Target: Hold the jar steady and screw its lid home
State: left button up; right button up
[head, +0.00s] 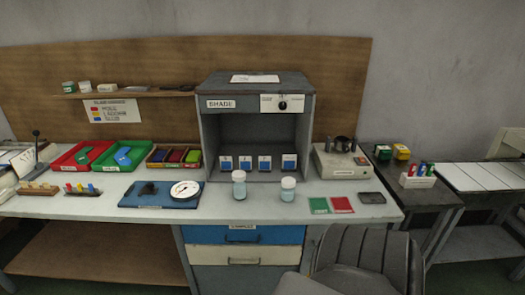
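Two small glass jars with pale blue contents stand upright near the front edge of the bench, before the grey cabinet. The left jar (240,190) is a little taller and has a pale top. The right jar (288,194) also has a pale, whitish top. The jars stand apart from each other. Whether either top is a separate lid, and how tightly it sits, is too small to tell. Neither of my grippers shows in the head view.
A grey cabinet (209,138) marked SHADE holds several blue-and-white blocks. A blue board (150,200) with a round dial lies left of the jars. A chair (365,255) stands in front.

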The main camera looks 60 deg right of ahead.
aim_at(240, 189)
jog(key=z, duration=1)
jog(key=i, duration=0.95)
jog(key=z, duration=1)
